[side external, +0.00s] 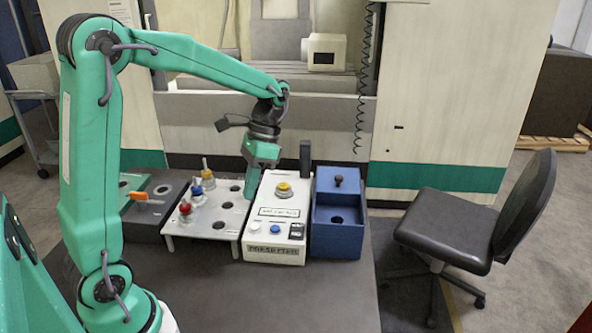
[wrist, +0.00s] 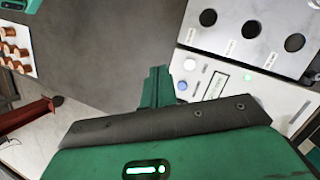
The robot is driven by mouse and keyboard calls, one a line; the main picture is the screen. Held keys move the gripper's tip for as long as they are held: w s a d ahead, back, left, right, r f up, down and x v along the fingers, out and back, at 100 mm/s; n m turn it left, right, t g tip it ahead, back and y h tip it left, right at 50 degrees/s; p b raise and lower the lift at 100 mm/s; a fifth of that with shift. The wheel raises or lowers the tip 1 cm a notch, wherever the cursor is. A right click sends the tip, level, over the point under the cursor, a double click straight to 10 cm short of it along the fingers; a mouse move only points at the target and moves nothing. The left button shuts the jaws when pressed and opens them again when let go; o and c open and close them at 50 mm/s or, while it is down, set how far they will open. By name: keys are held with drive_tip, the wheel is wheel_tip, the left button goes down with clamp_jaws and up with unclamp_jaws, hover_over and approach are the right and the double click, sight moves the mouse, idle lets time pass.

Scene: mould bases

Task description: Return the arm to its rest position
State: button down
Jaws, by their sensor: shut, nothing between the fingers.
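My gripper (side external: 252,188) is green and points down, with its fingers closed together and nothing between them. In the side view it hangs over the gap between the white holed rack and the white presetter box, near their back half. I cannot tell its exact height above them. In the wrist view the closed fingers (wrist: 157,86) stick out past the dark bar of the gripper body, over the dark table top. My green arm reaches over the table from the left, bent at a high elbow.
The white rack (side external: 222,226) holds several upright tools with red, blue and yellow collars. A presetter box (side external: 262,210) and a blue box (side external: 336,243) stand right of it. A grey block (side external: 148,222) with an orange handle is left. The front table (side external: 270,300) is clear.

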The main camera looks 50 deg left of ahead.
drive_tip(key=s+d+r+n+t, duration=0.4)
drive_tip(key=s+d+r+t, duration=0.1)
drive_tip(key=s+t, duration=0.5)
drive_tip(key=shift+d+r+y, duration=0.35)
drive_tip(key=shift+r+y, duration=0.05)
drive_tip(key=shift+r, duration=0.05)
